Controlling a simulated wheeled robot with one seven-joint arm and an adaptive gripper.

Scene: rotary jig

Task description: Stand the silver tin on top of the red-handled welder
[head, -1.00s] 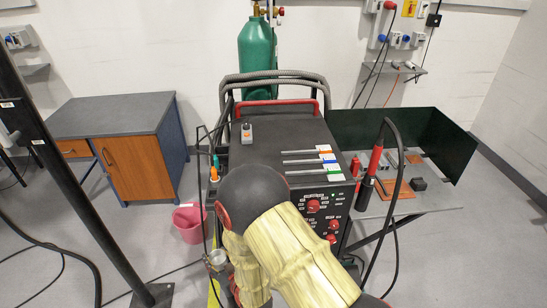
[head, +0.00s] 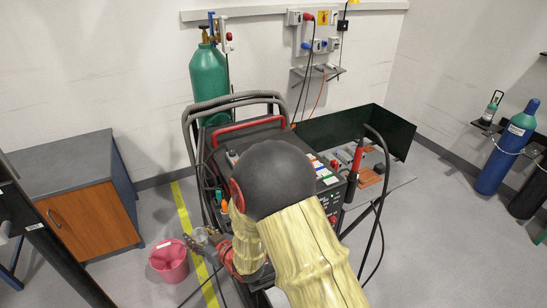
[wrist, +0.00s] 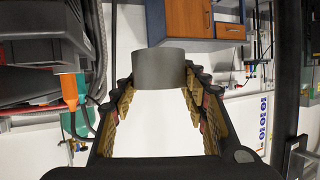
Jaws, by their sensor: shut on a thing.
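The silver tin (wrist: 160,68) is held between the two fingers of my gripper (wrist: 160,100) in the wrist view; much of its near surface looks washed-out white. In the head view the tin (head: 201,235) is small, in my gripper (head: 197,243) left of the welder's front and below its top. The black welder (head: 220,141) has a red handle (head: 250,125) across its back edge. My arm hides much of the welder's top and front. An orange-tipped connector (wrist: 69,90) is left of my gripper in the wrist view.
A pink bucket (head: 170,264) and a cabinet (head: 90,215) are at left.

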